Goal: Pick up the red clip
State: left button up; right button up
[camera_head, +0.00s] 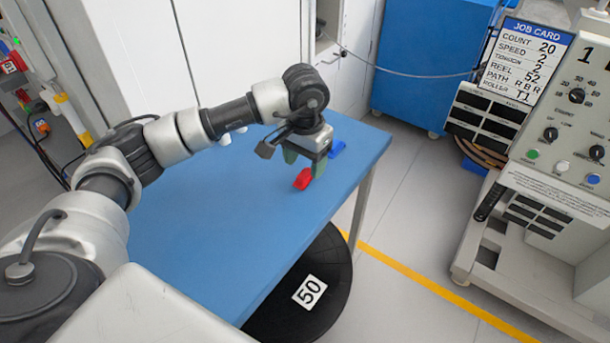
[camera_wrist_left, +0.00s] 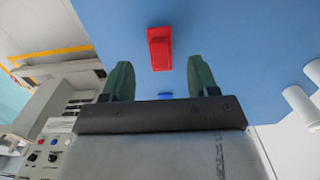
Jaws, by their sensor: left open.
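The red clip (camera_head: 303,179) lies on the blue table top (camera_head: 215,210), near its right edge. In the left wrist view the red clip (camera_wrist_left: 160,48) sits ahead of the fingertips, roughly centred between them. My left gripper (camera_head: 304,158) is over the table beside the clip, with green fingers pointing down. In the left wrist view my left gripper (camera_wrist_left: 160,78) has its two fingers spread apart with nothing between them. My right gripper is not seen.
A black reel marked 50 (camera_head: 318,280) stands below the table's right side. A machine with a job card (camera_head: 540,150) stands at the right. A blue cabinet (camera_head: 425,60) is behind. White cylinders (camera_wrist_left: 300,100) show in the wrist view. The table's front is clear.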

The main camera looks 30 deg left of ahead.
aim_at(305, 172)
pick_arm(q)
jog(key=shift+w+f, duration=0.1)
jog(key=shift+f, duration=1.75)
jog(key=c, duration=1)
jog(key=shift+r, duration=0.15)
